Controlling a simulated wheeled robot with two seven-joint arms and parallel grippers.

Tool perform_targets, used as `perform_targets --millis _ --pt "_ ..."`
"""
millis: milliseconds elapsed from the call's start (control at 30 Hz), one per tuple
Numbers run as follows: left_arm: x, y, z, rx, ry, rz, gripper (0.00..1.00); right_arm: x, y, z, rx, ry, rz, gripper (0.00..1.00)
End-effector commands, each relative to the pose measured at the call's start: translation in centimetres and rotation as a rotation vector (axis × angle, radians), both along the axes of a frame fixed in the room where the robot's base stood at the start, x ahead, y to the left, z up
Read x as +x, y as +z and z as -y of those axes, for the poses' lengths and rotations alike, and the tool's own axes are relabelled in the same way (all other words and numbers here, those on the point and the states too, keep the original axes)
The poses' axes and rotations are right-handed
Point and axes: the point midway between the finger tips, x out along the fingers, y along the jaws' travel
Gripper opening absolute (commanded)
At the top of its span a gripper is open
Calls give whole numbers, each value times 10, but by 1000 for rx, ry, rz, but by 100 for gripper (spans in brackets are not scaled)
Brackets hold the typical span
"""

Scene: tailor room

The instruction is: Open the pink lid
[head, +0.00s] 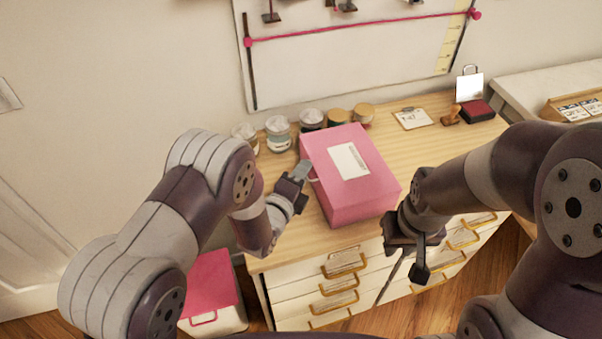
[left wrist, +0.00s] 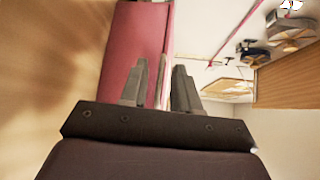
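A pink box (head: 362,204) with a pink lid (head: 325,150) stands on the wooden dresser. The lid looks closed and has a white label (head: 348,161) on top. My left gripper (head: 303,172) is at the box's left side, with its fingers near the lid's edge by a small pale handle (head: 314,180). In the left wrist view my left gripper (left wrist: 158,85) has its fingers apart, with the pink box (left wrist: 135,45) just beyond them. Contact cannot be told.
Several jars (head: 278,132) stand behind the box. A white bin with a pink top (head: 210,280) stands on the floor at left. Drawers with gold handles (head: 340,283) face me.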

Motion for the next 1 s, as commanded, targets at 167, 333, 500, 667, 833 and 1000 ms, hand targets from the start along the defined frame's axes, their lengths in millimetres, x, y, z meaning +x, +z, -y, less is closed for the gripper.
perform_targets --millis 167,333,500,667,833,1000 --pt "0 0 0 0 0 0 0 0 0 0 0 0 0 25" --pt "0 0 0 0 0 0 0 0 0 0 0 0 0 25" --pt "0 0 0 0 0 0 0 0 0 0 0 0 0 25" --pt "0 0 0 0 0 -1 0 0 0 0 0 0 0 25" --pt "0 0 0 1 1 -1 0 0 0 0 0 0 0 25" --pt "0 0 0 1 1 -1 0 0 0 0 0 0 0 25"
